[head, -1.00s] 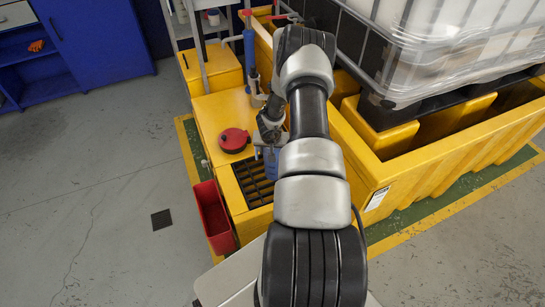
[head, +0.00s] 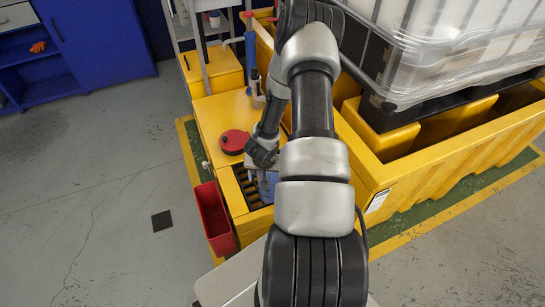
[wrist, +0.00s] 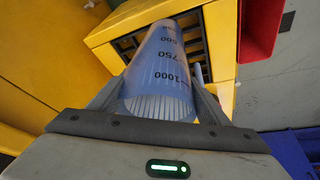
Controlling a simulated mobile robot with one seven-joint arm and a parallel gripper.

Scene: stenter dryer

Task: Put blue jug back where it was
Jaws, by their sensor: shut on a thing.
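The blue jug (wrist: 160,72) is a translucent blue vessel with dark volume marks. It fills the space between the fingers of my gripper (wrist: 156,98) in the wrist view, and the gripper is shut on it. In the head view my gripper (head: 263,165) and the jug (head: 269,187) are over the black grating (head: 242,180) set in the yellow sump. My gripper and arm hide part of the jug there. I cannot tell whether the jug's base touches the grating.
A red round lid-like object (head: 234,142) lies on the yellow top just behind the grating. A red bin (head: 213,215) hangs at the sump's left side. A large caged tank (head: 440,45) stands at the right. The floor at left is mostly clear.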

